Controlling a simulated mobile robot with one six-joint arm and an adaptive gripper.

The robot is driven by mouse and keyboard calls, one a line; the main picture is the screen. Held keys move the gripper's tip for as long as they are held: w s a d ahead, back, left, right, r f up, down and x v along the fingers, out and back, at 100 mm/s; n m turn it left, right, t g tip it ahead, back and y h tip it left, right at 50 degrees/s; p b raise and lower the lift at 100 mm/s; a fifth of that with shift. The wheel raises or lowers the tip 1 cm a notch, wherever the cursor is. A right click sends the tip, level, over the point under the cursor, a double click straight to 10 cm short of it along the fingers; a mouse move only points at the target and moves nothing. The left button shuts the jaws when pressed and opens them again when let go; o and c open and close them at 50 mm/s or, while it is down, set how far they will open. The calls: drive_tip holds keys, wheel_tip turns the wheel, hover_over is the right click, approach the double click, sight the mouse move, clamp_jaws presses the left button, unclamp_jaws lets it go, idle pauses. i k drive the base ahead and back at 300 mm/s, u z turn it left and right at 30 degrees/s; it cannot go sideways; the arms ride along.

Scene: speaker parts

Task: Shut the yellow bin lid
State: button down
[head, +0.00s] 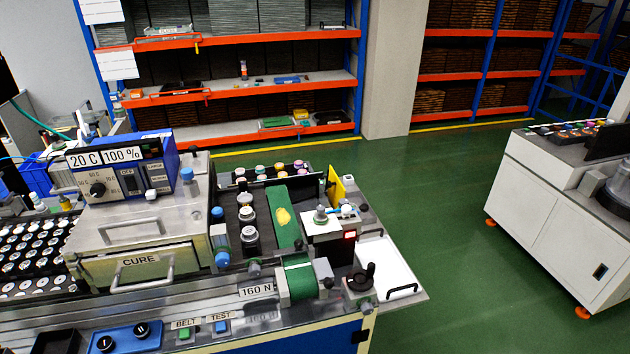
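A yellow panel (335,187) stands upright and tilted at the right end of the workbench, behind a small white-topped unit. It looks like the yellow bin lid, raised open. The bin under it is mostly hidden by the equipment in front, so I cannot make out its opening. My gripper is not in view.
A grey CURE box (139,260) with a handle and a blue control unit (122,165) fill the bench's left. A white tray (387,268) juts out right. Green floor (450,220) is clear up to a white cabinet (560,205).

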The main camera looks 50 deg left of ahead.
sight(336, 191)
drive_tip(key=u, duration=0.4)
drive_tip(key=i, duration=0.65)
drive_tip(key=u, duration=1)
drive_tip(key=i, duration=0.65)
drive_tip(key=u, duration=0.25)
